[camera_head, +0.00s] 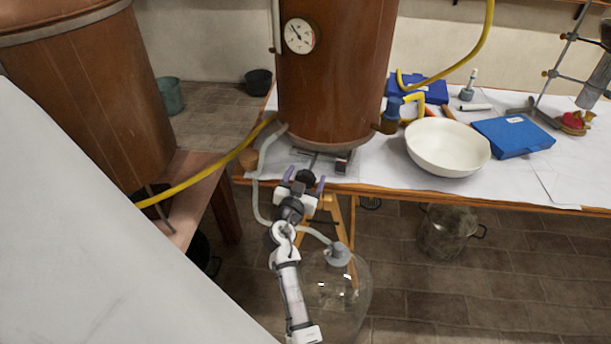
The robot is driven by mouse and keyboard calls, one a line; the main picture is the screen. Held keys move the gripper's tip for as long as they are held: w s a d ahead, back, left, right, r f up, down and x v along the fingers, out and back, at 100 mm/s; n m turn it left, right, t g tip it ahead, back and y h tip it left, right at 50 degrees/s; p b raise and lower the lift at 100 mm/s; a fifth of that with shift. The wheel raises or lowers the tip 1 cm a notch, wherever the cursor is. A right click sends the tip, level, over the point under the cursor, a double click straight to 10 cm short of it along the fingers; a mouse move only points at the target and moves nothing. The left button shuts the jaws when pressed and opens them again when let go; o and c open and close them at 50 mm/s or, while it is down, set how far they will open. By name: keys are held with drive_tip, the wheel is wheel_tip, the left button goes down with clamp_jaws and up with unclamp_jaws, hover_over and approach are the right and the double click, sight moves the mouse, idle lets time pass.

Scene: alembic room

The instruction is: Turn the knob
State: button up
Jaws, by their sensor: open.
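A dark round knob (306,177) shows at the table's front edge, below the large copper vessel (335,75). A thin metal stem runs from it back toward a small burner-like stand (325,160) under the vessel. My gripper (304,180) is open, with one purple-tipped finger on the left of the knob and one on the right. I see no clear contact between the fingers and the knob. My gripper's own body hides the near side of the knob.
A grey hose (263,185) hangs left of my gripper and runs to a glass flask (345,295) on the floor. A yellow hose (205,170) crosses at left. A white bowl (447,146) and a blue case (513,137) stand on the table (550,180) at right.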

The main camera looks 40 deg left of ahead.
drive_tip(key=c, duration=1)
drive_tip(key=shift+f+n, duration=0.1)
drive_tip(key=shift+n, duration=0.2)
